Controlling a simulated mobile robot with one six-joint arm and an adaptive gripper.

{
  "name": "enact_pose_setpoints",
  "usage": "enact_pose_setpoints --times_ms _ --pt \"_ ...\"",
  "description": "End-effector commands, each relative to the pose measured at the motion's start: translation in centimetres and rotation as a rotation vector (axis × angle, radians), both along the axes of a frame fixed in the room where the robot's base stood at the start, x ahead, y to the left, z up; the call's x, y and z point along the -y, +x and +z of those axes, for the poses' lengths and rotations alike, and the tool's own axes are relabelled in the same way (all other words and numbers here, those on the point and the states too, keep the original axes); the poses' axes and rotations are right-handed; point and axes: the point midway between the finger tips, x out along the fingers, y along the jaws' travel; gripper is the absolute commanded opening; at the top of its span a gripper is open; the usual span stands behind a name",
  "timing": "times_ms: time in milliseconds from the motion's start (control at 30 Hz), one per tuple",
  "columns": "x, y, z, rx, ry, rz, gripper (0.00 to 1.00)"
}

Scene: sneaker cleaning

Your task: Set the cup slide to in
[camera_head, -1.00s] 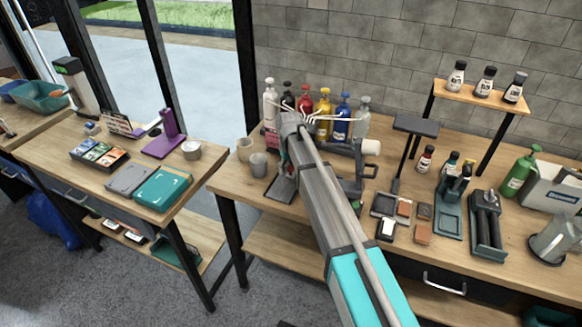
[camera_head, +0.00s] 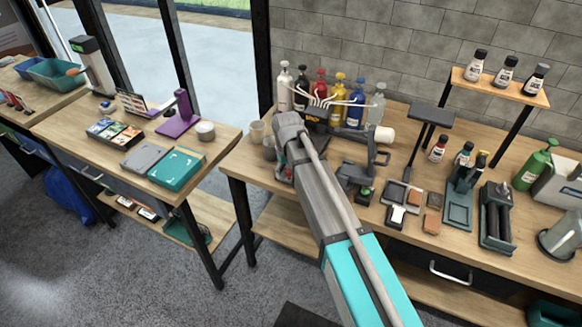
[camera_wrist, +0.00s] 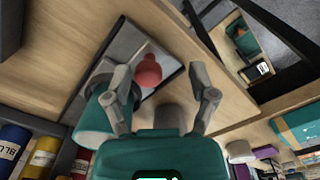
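The cup slide appears to be the dark flat plate with a pale edge (camera_wrist: 125,45) on the wooden table in the wrist view. A red rounded knob (camera_wrist: 148,72) stands over it. My gripper (camera_wrist: 161,75) is open, with its fingers apart and the knob between them, nearer the left finger. I cannot tell whether either finger touches it. A teal rounded part (camera_wrist: 93,128) shows beside the left finger. In the head view my arm covers most of the slide, below the dispenser with several coloured bottles, including a yellow bottle (camera_head: 335,103).
A white roll (camera_head: 384,134) and a dark stand (camera_head: 432,115) are to the right. A gap separates this table from the left table (camera_head: 110,160).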

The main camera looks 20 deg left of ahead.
Motion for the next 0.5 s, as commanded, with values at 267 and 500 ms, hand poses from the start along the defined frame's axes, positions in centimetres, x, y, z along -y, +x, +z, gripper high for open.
enact_pose_setpoints --times_ms 267,500 --pt "0.0 0.1 2.9 0.0 0.0 0.0 0.73" --pt "0.0 0.1 4.9 0.001 -0.001 0.0 0.73"
